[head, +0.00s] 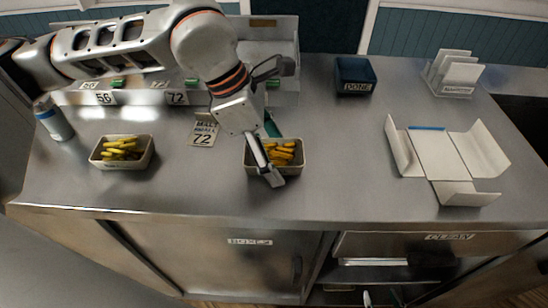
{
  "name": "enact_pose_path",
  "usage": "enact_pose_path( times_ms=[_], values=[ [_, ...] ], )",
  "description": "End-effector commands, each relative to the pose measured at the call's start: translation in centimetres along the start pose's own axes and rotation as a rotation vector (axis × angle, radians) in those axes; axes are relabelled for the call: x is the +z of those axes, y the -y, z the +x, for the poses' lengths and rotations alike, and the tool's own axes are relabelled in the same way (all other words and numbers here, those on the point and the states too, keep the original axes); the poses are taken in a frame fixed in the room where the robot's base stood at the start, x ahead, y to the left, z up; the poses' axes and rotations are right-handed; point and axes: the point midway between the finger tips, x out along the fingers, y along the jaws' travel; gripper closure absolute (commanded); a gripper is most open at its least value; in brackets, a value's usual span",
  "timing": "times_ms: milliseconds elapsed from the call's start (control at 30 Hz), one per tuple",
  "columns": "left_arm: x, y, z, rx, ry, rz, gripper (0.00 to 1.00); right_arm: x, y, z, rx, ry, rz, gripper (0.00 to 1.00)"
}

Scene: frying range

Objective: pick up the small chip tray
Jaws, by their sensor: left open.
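Two beige trays with yellow chips stand on the steel counter. One tray (151,157) is at the left. The other tray (299,168) is near the middle. They look close in size, so I cannot tell which is the small one. My left gripper (268,160) is open and reaches down over the left part of the middle tray. A pale finger crosses that tray's front rim and hides part of it. I cannot tell whether the finger touches the rim. My right gripper is not in view.
A dark blue DONE box (355,76), a card holder (453,75) and an unfolded white carton (438,154) are to the right. The front centre counter is clear.

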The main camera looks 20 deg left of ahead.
Motion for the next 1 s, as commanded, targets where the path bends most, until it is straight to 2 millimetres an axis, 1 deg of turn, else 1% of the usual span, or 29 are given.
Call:
enact_pose_path(
  times_ms=[400,433,467,500,567,600,700,1000],
  values=[
    [-0.05,-0.01,0.1,0.0,0.0,0.0,0.28,0.22,0.03,0.08,0.0,0.002,0.0,0.6],
    [-0.05,-0.01,0.1,0.0,0.0,0.0,0.31,0.22,0.03,0.08,0.0,0.002,0.0,0.6],
    [-0.05,0.0,0.1,0.0,0.0,0.0,0.38,0.22,0.03,0.08,0.0,0.002,0.0,0.6],
    [-0.05,0.0,0.1,0.0,0.0,0.0,0.49,0.22,0.03,0.08,0.0,0.002,0.0,0.6],
    [-0.06,0.0,0.11,0.0,0.0,0.0,0.64,0.22,0.03,0.08,0.0,0.002,0.0,0.6],
    [-0.06,0.0,0.12,0.0,0.0,0.0,0.75,0.22,0.03,0.08,0.0,0.002,0.0,0.6],
    [-0.08,0.02,0.15,-0.001,-0.001,0.0,0.97,0.23,0.03,0.08,0.0,0.002,0.001,0.6],
    [-0.12,0.06,0.22,-0.002,-0.002,0.0,0.98,0.24,0.04,0.09,0.0,0.002,0.001,0.6]
  ],
)
